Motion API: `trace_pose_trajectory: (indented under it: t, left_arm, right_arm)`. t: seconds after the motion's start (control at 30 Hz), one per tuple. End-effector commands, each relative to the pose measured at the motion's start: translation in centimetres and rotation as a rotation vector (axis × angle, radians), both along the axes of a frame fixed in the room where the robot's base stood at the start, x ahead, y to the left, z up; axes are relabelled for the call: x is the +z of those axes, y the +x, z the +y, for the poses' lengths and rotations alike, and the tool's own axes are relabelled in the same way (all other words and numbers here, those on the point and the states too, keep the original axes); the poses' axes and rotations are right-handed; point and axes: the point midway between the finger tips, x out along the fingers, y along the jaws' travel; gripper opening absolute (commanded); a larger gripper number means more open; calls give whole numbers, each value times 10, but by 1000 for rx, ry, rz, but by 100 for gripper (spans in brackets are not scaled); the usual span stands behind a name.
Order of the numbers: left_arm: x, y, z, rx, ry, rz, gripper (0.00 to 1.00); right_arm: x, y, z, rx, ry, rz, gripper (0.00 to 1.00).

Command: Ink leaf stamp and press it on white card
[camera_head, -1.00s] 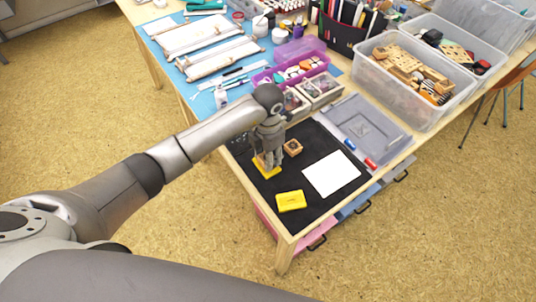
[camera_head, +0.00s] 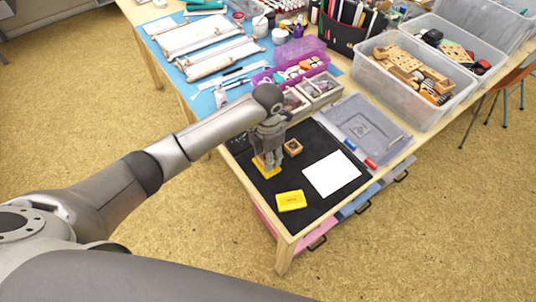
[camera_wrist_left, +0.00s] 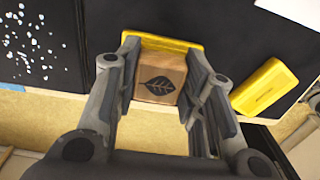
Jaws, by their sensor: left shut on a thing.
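My left gripper (camera_head: 268,158) points down over the dark mat. In the left wrist view my left gripper (camera_wrist_left: 163,72) is shut on the leaf stamp (camera_wrist_left: 161,78), a wooden block with a dark leaf on its top. An open yellow inkpad (camera_head: 267,171) lies right below; its edge shows behind the stamp in the left wrist view (camera_wrist_left: 178,43). I cannot tell if the stamp touches the pad. The white card (camera_head: 331,175) lies flat on the mat to the right. My right gripper is not in view.
A yellow case (camera_head: 291,201) lies near the mat's front edge, also in the left wrist view (camera_wrist_left: 264,88). Another wooden stamp (camera_head: 292,147) stands beside my gripper. Small trays (camera_head: 318,92) and a grey lidded box (camera_head: 362,130) stand behind. The black mat (camera_head: 262,201) has bare room.

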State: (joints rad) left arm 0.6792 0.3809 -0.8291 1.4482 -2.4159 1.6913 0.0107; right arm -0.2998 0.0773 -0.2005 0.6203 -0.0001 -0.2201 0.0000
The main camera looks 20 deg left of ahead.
Motion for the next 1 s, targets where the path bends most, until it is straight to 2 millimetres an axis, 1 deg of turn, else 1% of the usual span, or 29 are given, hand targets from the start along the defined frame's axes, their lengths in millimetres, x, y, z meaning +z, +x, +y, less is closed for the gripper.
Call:
trace_pose_trajectory:
  t: [0.03, 0.17, 0.53, 0.87, 1.0]
  left_arm:
    - [-2, -2, 0, 0, 2, 5, 20]
    - [0, -2, 0, -1, 2, 5, 20]
    - [11, -1, 0, -1, 0, 2, 20]
    - [12, 0, 0, 0, 0, 1, 20]
    - [18, 0, 0, 0, 1, 1, 20]
  right_arm:
    - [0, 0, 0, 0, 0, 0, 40]
    - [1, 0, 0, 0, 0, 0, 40]
    - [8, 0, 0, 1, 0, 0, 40]
    - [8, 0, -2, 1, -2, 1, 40]
    - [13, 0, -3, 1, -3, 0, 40]
